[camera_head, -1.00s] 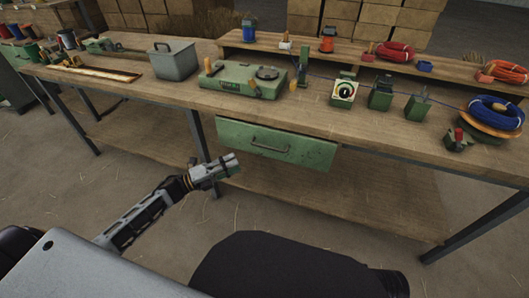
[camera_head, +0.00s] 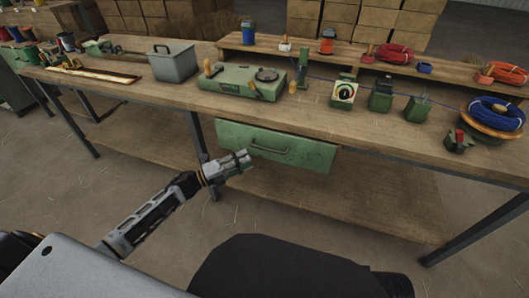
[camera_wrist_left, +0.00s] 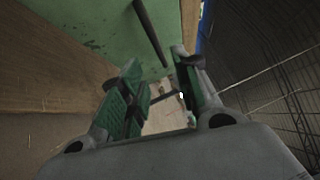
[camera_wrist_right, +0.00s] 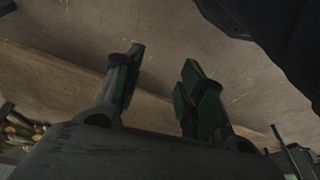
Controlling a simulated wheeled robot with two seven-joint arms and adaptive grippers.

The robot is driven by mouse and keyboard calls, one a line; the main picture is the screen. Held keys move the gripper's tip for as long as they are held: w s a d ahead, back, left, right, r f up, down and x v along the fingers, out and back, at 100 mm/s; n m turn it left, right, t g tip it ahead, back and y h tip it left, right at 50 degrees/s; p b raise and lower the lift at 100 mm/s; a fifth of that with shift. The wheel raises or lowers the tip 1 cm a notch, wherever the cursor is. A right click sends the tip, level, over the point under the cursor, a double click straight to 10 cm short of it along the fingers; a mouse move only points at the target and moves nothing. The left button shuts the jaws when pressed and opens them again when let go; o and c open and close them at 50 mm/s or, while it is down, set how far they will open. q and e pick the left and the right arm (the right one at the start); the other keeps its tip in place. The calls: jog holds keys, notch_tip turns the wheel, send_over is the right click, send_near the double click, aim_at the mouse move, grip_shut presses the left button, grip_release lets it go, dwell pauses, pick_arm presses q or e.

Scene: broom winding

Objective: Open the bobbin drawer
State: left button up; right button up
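The green bobbin drawer (camera_head: 305,153) sits under the front edge of the workbench and looks closed. Its dark bar handle (camera_head: 270,149) runs across the upper part of its front. My left gripper (camera_head: 244,159) is just in front of the drawer, a little left of and below the handle. In the left wrist view the left gripper (camera_wrist_left: 160,95) is open and empty, with the green drawer front (camera_wrist_left: 95,25) and the dark handle (camera_wrist_left: 150,30) ahead, apart from the fingers. My right gripper (camera_wrist_right: 155,85) is open and empty, seen only in the right wrist view.
The floor in front is open.

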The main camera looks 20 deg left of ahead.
pick_arm(q)
jog(key=b+x, duration=0.1)
jog(key=x, duration=0.7)
jog(key=shift+w+d, duration=0.25)
jog(key=shift+d, duration=0.05)
pick_arm(e)
jog(key=shift+a+r, duration=0.15)
jog(key=shift+r, duration=0.8)
jog(key=shift+s, duration=0.1)
pick_arm(q)
grip_shut()
pick_arm(e)
jog(key=shift+f, duration=0.1)
